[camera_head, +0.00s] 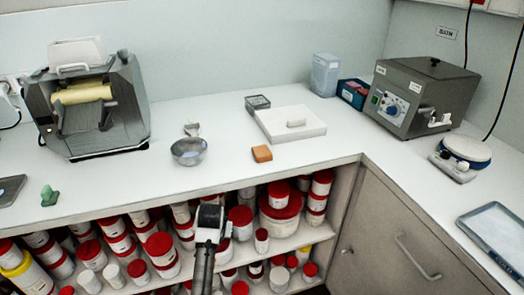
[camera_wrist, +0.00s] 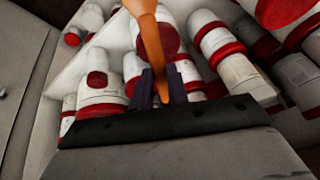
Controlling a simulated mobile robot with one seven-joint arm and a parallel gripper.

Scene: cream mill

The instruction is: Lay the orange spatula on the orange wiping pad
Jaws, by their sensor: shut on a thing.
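The orange spatula (camera_wrist: 150,42) is between the two dark fingers of my gripper (camera_wrist: 161,84) in the wrist view. The fingers are shut on its narrow part, and its wider part reaches up out of the picture. In the head view my gripper (camera_head: 209,215) is in front of the open shelves, below the counter's front edge. I cannot make out the spatula there. The orange wiping pad (camera_head: 262,153) is a small block on the white counter near its front edge, up and right of my gripper. Nothing lies on it.
A metal bowl (camera_head: 189,151) stands left of the pad, and a white slab (camera_head: 290,125) lies behind it. A roller mill (camera_head: 88,100) stands at left. Tubs with red lids (camera_head: 279,193) fill the shelves near my gripper. The counter around the pad is partly clear.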

